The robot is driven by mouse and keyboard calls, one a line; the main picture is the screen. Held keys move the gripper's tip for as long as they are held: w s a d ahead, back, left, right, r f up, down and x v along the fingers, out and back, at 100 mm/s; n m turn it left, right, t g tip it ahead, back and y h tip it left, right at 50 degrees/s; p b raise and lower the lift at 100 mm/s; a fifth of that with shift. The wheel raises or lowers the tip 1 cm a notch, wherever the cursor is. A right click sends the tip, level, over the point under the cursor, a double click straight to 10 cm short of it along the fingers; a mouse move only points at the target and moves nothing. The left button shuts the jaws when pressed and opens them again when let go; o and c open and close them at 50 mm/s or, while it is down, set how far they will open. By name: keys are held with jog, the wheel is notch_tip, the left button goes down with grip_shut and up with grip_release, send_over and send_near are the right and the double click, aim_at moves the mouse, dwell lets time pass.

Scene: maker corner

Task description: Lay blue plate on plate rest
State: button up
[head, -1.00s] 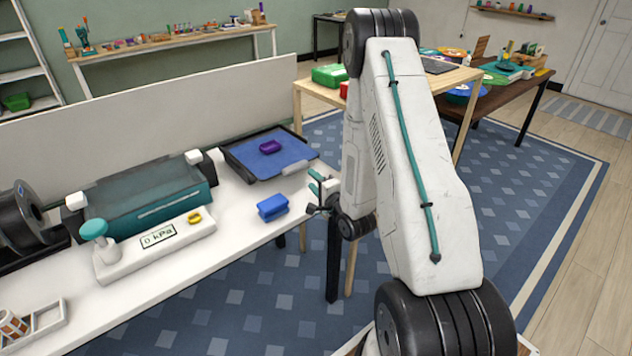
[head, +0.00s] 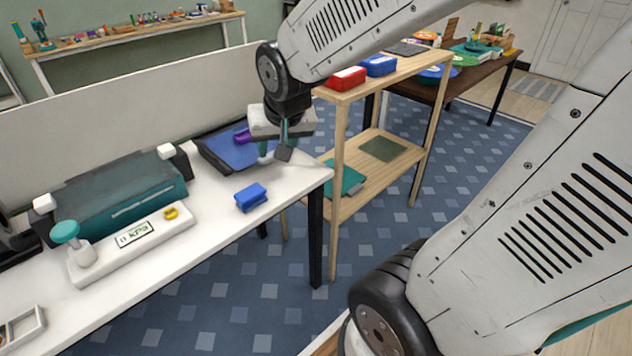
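The blue plate (head: 224,152) lies in a dark tray (head: 211,158) at the back right of the white table, with a purple object (head: 242,136) on it. My gripper (head: 275,152) points down over the plate's right end, close to its pale grey tab. The gripper hides that end, so I cannot tell whether the fingers are open, shut or touching the tab. No plate rest is clearly marked; a dark olive square (head: 383,149) lies on the lower shelf of the wooden rack, beside a teal flat piece (head: 347,179).
A blue block (head: 251,197) sits near the front edge of the white table (head: 215,232). A teal machine (head: 120,198) and a gauge base (head: 135,238) stand to the left. The wooden rack (head: 338,140) carries a red box (head: 346,78) and a blue box (head: 378,65) on top.

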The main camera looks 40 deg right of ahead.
jog(key=s+a+r+n+g, duration=0.2)
jog(key=s+a, duration=0.1)
jog(key=s, duration=0.6)
jog(key=s+a+r+n+g+y, duration=0.1)
jog(key=s+a+r+n+g, duration=0.1)
jog(key=s, duration=0.7)
jog(key=shift+a+r+n, duration=0.2)
jog(key=shift+a+n, duration=0.25)
jog(key=shift+n, duration=0.05)
jog(key=shift+w+a, duration=0.1)
